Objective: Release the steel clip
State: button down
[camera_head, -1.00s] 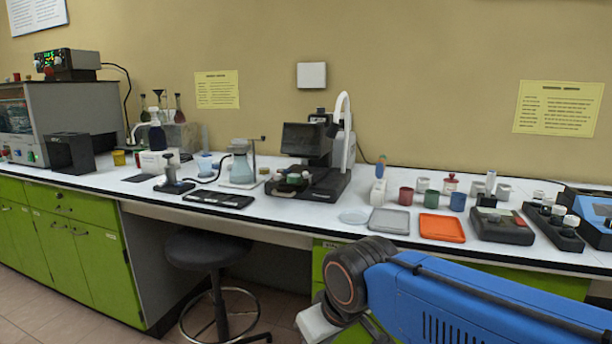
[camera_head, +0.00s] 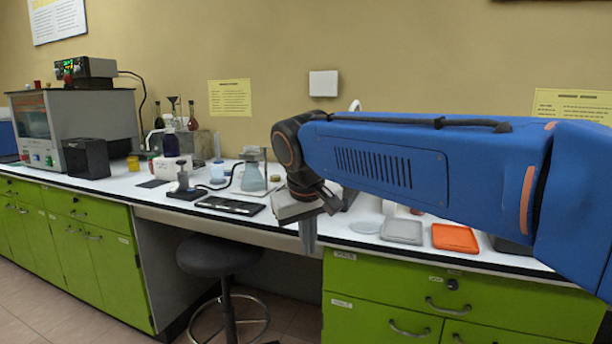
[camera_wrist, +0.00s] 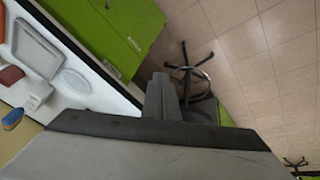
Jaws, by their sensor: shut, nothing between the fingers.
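My gripper (camera_head: 308,236) hangs fingers-down in front of the bench's front edge, near the middle of the head view. Its fingers are together with nothing between them. They also show in the wrist view (camera_wrist: 163,97), out beyond the bench edge above the floor. I cannot make out a steel clip with certainty in either view. A conical flask (camera_head: 252,180) with bluish liquid stands at a small stand on the bench, left of my gripper. The black instrument in the middle of the bench is mostly hidden behind my arm.
The white bench top (camera_head: 285,221) holds a black flat tray (camera_head: 230,206), a clear round dish (camera_head: 365,227), a grey tray (camera_head: 402,231) and an orange tray (camera_head: 455,238). A dark stool (camera_head: 220,254) stands below. Green drawers (camera_head: 400,300) are at the right. My arm hides the right-hand bench items.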

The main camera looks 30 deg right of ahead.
jog(key=w+d+r+m+g+h, duration=0.1)
jog(key=w+r+m+h, duration=0.3)
jog(key=w+r, duration=1.3)
jog(key=w+d, duration=0.1)
jog(key=w, duration=0.3)
jog(key=shift+w+d+r+m+g, duration=0.2)
jog(key=shift+d+r+m+g, duration=0.1)
jog(key=shift+g, duration=0.1)
jog(key=shift+f, duration=0.1)
jog(key=x, duration=0.9)
jog(key=shift+d+f, duration=0.25)
jog(key=shift+d, duration=0.05)
jog(key=d, duration=0.1)
jog(key=s+d, duration=0.1)
jog(key=shift+d+f, duration=0.25)
jog(key=shift+d, duration=0.15)
jog(key=shift+s+d+f, duration=0.15)
jog(key=shift+s+d, duration=0.1)
jog(key=shift+d, duration=0.2)
